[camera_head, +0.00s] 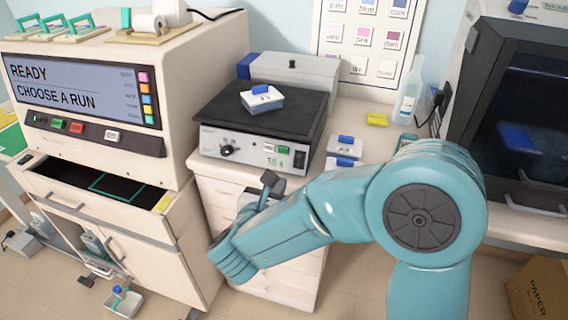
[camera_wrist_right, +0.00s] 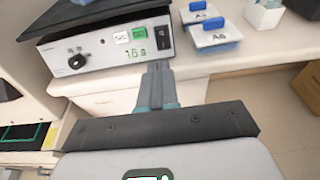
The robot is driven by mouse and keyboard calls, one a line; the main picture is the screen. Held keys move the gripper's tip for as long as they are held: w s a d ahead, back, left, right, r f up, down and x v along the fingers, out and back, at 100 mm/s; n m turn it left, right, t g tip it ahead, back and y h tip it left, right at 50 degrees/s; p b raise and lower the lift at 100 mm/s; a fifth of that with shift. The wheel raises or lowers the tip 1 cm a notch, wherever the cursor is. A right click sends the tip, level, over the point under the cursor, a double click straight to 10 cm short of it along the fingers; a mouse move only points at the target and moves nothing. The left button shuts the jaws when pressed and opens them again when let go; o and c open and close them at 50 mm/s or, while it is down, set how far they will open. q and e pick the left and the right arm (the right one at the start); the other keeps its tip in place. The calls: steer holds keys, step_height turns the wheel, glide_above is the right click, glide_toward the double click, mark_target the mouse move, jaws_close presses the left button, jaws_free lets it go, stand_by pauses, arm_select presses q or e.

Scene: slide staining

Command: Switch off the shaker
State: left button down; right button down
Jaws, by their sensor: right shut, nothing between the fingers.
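The shaker (camera_head: 262,110) stands on the white counter, with a flat black platform and a pale front panel. The panel carries a black knob, a white button, a green button, green lit digits and a black rocker switch (camera_head: 299,160) at its right end. In the wrist view, the rocker switch (camera_wrist_right: 163,37) is just beyond my fingertips. My right gripper (camera_head: 271,181) is shut and empty, in front of and below the panel; it also shows in the wrist view (camera_wrist_right: 158,68). I cannot tell whether it touches the panel. My left gripper is not in view.
A blue-lidded white box (camera_head: 262,99) sits on the platform. Blue-lidded containers (camera_head: 345,146) stand right of the shaker, near my right arm. A stainer (camera_head: 85,90) reading READY is at left with its drawer open. A bottle (camera_head: 408,90) stands at the back right.

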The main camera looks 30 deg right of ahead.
mark_target(301, 154)
steer(key=p+x, duration=0.1)
steer(key=x, duration=0.5)
steer(key=p+x, duration=0.1)
steer(key=x, duration=0.6)
steer(key=shift+s+d+f, duration=0.1)
steer(key=shift+d, duration=0.3)
steer(key=shift+w+d+f, duration=0.15)
steer(key=shift+w+d, duration=0.05)
steer(key=shift+w, duration=0.05)
steer(key=shift+w+d+f+b, duration=0.15)
steer(key=shift+d+f+b, duration=0.1)
steer(key=shift+b, duration=0.4)
steer(key=shift+w+d+r+g+y+p, duration=0.1)
steer(key=shift+r+g+y+p, duration=0.35)
steer(key=shift+r+p, duration=0.3)
steer(key=shift+d+f, duration=0.1)
steer(key=shift+f, duration=0.1)
steer(key=shift+r, duration=0.1)
